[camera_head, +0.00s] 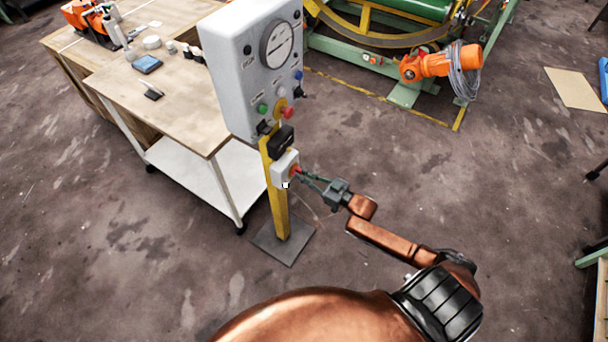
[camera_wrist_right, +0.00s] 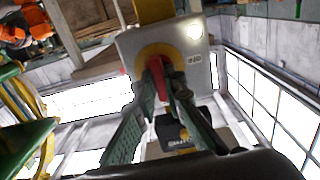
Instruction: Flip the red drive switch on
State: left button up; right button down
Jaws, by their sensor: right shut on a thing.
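The red drive switch (camera_head: 295,170) is on a small light grey box (camera_head: 283,166) fixed to the yellow post below the control panel. In the right wrist view the red switch handle (camera_wrist_right: 157,78) stands in front of a yellow round plate on the grey box (camera_wrist_right: 183,47). My right gripper (camera_head: 301,172) reaches the box from the right, its fingers at the switch. In the right wrist view its two fingers (camera_wrist_right: 158,92) are on either side of the red handle, shut on it. The fingers hide part of the handle. My left gripper is not in view.
The grey control panel (camera_head: 237,60) with a gauge and buttons tops the yellow post (camera_head: 278,210), which stands on a flat base plate (camera_head: 285,243). A wooden table (camera_head: 185,120) stands left. A green machine with an orange motor (camera_head: 428,65) is behind.

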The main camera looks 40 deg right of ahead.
jog(key=c, duration=2)
grip_release()
jog(key=v, duration=1.2)
